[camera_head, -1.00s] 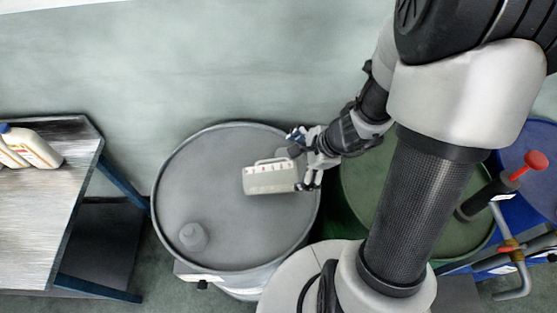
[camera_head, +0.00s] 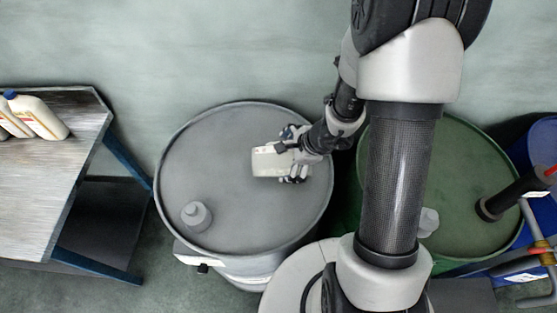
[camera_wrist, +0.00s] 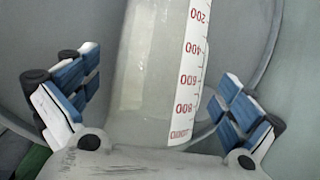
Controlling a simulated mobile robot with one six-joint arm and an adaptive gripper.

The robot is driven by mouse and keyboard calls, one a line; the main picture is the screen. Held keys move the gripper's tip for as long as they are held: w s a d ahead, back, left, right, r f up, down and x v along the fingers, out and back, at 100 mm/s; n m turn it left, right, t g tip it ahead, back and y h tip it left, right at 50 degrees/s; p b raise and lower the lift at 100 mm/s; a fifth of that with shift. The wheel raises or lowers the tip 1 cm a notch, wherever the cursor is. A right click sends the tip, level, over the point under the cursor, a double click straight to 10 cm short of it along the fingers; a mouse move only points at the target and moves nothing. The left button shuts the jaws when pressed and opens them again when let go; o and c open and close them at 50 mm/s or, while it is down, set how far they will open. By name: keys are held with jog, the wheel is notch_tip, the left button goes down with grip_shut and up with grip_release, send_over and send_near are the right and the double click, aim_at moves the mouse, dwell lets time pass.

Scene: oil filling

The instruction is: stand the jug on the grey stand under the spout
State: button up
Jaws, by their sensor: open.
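The jug (camera_head: 268,161), a pale translucent vessel, is over the top of the grey drum, right of the drum's middle. In the wrist view the jug (camera_wrist: 150,70) fills the middle, with a white strip of red numbers along its side. My gripper (camera_head: 292,155) is open, with its blue-padded fingers on either side of the jug. In the wrist view gaps show between both fingers and the jug. A grey pipe with a brass valve (camera_head: 540,250), possibly the spout, stands at the right edge. I cannot make out the grey stand.
The grey drum (camera_head: 235,225) has a raised cap (camera_head: 196,216) at its front left. A green drum (camera_head: 455,165) stands to the right, with a blue drum (camera_head: 540,145) beyond. A metal table (camera_head: 45,180) with white bottles (camera_head: 40,116) stands at left, with a floor gap before the drum.

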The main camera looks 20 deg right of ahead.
jog(key=x, duration=0.2)
jog(key=shift+w+f, duration=0.1)
jog(key=shift+f, duration=0.1)
jog(key=c, duration=1.1)
jog(key=shift+r, duration=0.1)
jog(key=shift+r, duration=0.1)
